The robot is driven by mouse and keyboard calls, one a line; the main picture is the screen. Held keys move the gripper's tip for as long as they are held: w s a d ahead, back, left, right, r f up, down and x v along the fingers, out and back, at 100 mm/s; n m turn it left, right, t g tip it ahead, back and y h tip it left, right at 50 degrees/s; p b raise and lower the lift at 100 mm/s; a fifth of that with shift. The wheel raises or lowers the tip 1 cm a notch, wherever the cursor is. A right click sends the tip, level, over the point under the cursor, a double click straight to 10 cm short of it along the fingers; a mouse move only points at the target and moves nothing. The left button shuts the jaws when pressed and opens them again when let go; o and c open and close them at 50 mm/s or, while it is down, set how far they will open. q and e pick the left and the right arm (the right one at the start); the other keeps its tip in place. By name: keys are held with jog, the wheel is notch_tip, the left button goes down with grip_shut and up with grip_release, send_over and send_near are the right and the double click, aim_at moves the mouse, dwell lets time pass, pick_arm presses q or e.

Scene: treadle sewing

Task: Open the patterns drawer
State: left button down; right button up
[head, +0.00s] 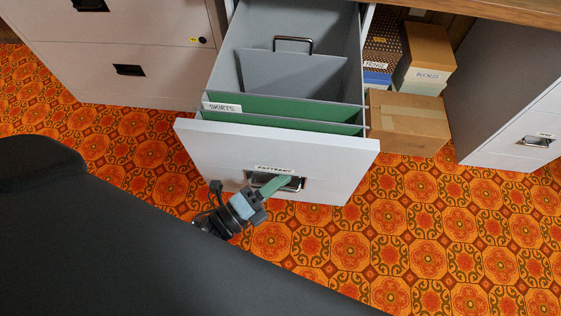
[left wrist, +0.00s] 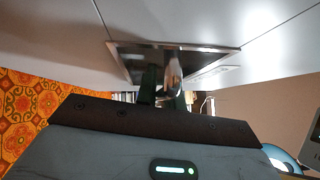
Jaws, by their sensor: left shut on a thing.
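The patterns drawer (head: 320,150) is a light grey file drawer with a label reading roughly "PATTERNS" on its front. It stands pulled well out of its cabinet, with green hanging folders (head: 285,112) and a "SKIRTS" tab inside. My left gripper (head: 282,185) is at the recessed metal handle (head: 297,184) on the drawer front, shut on it. In the left wrist view the handle (left wrist: 190,47) shows close up with the fingers at it; the exact contact is partly hidden. My right gripper is in neither view.
A grey cabinet (head: 150,50) stands at the left and another (head: 510,110) at the right. Cardboard boxes (head: 408,122) sit right of the drawer under a wooden top (head: 500,10). The orange patterned floor (head: 440,240) is clear in front.

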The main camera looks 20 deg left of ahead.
pick_arm(q)
jog(key=shift+s+d, duration=0.2)
jog(key=shift+s, duration=0.55)
jog(key=shift+s+d, duration=0.2)
jog(key=shift+s, duration=0.55)
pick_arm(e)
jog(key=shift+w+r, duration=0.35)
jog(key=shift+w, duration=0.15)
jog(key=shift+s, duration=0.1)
pick_arm(q)
jog(key=c, duration=1.8)
grip_release()
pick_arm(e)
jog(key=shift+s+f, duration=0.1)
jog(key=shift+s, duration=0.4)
